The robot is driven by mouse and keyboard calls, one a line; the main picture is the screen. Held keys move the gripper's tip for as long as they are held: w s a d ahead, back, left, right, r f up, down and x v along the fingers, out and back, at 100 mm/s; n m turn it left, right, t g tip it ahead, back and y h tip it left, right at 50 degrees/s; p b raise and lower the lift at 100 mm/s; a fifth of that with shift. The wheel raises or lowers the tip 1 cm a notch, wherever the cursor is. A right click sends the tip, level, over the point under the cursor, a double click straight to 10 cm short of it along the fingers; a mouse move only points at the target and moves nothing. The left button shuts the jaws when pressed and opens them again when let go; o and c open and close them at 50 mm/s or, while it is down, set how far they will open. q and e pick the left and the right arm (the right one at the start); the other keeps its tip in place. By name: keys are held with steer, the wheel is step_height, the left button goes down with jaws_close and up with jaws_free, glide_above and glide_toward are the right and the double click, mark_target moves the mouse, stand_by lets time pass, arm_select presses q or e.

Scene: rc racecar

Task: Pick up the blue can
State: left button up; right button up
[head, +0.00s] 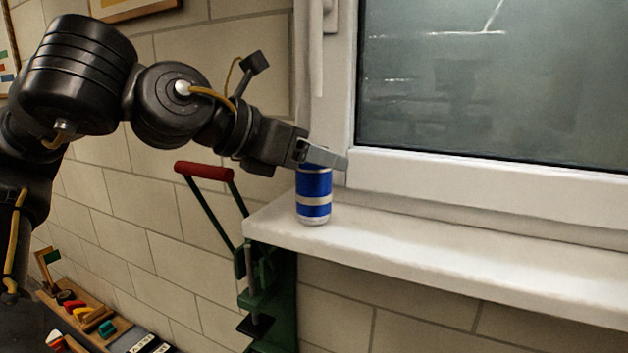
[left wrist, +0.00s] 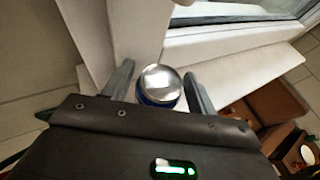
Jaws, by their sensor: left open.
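The blue can (head: 314,197), with silver bands, stands upright on the left end of the white window sill. My left gripper (head: 325,158) is at the top of the can in the head view, its fingers pointing right. In the left wrist view the can's silver top (left wrist: 160,84) lies between the two open fingers of the left gripper (left wrist: 161,86), with a sliver of blue below it. The fingers stand apart on either side of the can. The can's lower part is hidden there by the gripper body. My right gripper is not in view.
The white sill (head: 450,262) runs right, clear beyond the can. The window frame (head: 470,182) rises close behind. A green clamp-like tool with a red handle (head: 204,171) stands just left of the sill's end. A wooden tray (head: 95,338) with small items is at lower left.

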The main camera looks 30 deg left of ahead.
arm_select(q)
steer(key=shift+s, duration=0.1)
steer(key=shift+c, duration=0.8)
steer(key=c, duration=0.5)
steer(key=shift+c, duration=0.2)
steer(key=shift+r+b, duration=0.35)
steer(key=shift+r, duration=0.3)
steer(key=s+r+b, duration=0.1)
steer(key=s+r, duration=0.3)
steer(key=r, duration=0.3)
steer(key=shift+s+d, duration=0.2)
steer(key=shift+d, duration=0.1)
steer(key=s+r, duration=0.1)
steer(key=s, duration=0.1)
steer(key=s+r, duration=0.1)
steer(key=s, duration=0.2)
steer(key=s+d+r+b, duration=0.1)
steer(key=s+r, duration=0.1)
steer(key=s, duration=0.1)
steer(key=shift+c, duration=0.2)
steer(key=shift+s+r, duration=0.35)
steer(key=shift+s, duration=0.4)
